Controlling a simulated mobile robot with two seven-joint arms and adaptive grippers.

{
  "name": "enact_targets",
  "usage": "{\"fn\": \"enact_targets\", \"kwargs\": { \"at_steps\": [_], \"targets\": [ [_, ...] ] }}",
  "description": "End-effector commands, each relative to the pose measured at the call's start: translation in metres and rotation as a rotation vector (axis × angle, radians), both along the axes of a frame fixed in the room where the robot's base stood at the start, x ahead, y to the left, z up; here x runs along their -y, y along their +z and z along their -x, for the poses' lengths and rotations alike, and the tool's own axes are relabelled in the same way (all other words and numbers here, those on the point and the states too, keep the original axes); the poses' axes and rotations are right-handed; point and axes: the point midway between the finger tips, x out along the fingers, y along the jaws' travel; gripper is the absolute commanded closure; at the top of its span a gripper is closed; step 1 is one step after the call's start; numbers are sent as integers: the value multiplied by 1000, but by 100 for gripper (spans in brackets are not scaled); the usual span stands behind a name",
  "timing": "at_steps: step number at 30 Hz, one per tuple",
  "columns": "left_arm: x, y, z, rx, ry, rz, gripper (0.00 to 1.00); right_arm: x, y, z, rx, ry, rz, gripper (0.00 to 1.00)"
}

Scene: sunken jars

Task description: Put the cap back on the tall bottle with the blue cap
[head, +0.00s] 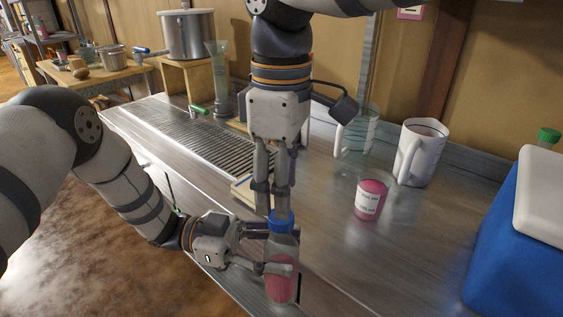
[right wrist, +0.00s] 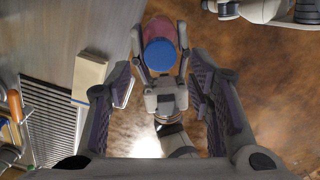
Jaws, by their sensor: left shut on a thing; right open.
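The tall bottle (head: 281,284) is clear with pink contents and stands about upright. Its blue cap (head: 281,222) sits on top of the neck; I cannot tell how tight it is. My left gripper (head: 278,268) is shut around the bottle's body from the left. My right gripper (head: 274,212) points down from above, open, with its fingertips close to the cap. The left gripper hides part of the bottle.
The bottle is at the bench's front edge, with brown floor below. A jar with pink contents (head: 369,198), a white mug (head: 421,152) and a glass beaker (head: 357,132) stand to the right. A blue cooler (head: 520,235) is at far right. A slotted drain (head: 205,140) lies behind.

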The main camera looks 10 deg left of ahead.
Motion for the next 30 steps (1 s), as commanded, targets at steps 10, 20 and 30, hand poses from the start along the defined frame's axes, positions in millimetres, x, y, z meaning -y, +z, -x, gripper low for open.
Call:
{"fn": "enact_targets", "kwargs": {
  "at_steps": [10, 20, 30],
  "targets": [
    [0, 1, 0, 1, 0, 1, 100, 0, -44, 0, 0, -1, 0, 52],
    [0, 1, 0, 1, 0, 1, 100, 0, -47, 1, 1, -1, -1, 55],
    [0, 1, 0, 1, 0, 1, 100, 0, -47, 1, 1, -6, 0, 100]
  ]
}}
